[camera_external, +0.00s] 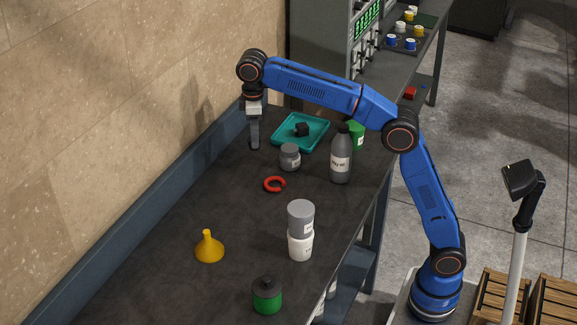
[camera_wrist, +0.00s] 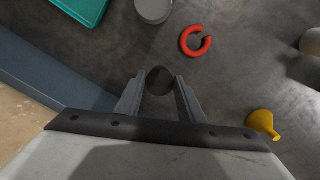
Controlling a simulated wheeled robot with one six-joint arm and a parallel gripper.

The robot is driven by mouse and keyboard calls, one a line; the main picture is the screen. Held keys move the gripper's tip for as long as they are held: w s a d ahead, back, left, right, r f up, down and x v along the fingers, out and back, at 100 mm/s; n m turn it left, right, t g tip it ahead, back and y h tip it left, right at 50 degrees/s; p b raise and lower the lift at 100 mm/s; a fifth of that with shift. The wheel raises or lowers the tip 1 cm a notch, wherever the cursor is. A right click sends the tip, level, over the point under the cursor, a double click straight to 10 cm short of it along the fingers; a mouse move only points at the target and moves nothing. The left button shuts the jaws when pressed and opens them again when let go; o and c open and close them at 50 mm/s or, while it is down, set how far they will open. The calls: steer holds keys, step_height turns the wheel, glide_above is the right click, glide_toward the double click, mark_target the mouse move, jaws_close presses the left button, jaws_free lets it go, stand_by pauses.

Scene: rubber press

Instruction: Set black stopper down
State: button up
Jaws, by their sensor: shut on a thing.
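The black stopper (camera_wrist: 159,80) shows as a dark round shape between my fingertips in the wrist view. My gripper (camera_wrist: 160,84) is shut on it, with one finger on each side. In the external view my gripper (camera_external: 255,143) points down over the back left part of the dark table, left of the teal tray. The stopper cannot be made out there, as the finger hides it. I cannot tell whether the stopper touches the table.
A grey jar (camera_external: 290,158), a red ring (camera_external: 274,184), a dark bottle (camera_external: 341,160) and a yellow funnel (camera_external: 209,248) stand around. A blue ledge (camera_external: 180,180) runs along the wall. The table left of the ring is clear.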

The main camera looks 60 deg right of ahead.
steer(key=s+a+n, duration=0.2)
steer(key=s+a, duration=0.2)
steer(key=a, duration=0.6)
steer(key=s+a+n, duration=0.2)
steer(key=s+a, duration=0.2)
steer(key=a, duration=0.5)
steer(key=n, duration=0.4)
glide_above(261, 259)
steer(key=shift+s+f, duration=0.1)
steer(key=shift+f, duration=4.95)
steer(key=o, duration=1)
steer(key=shift+f, duration=0.15)
steer(key=shift+o, duration=0.2)
steer(key=shift+o, duration=0.3)
step_height(261, 259, up, 12)
steer(key=shift+r, duration=0.2)
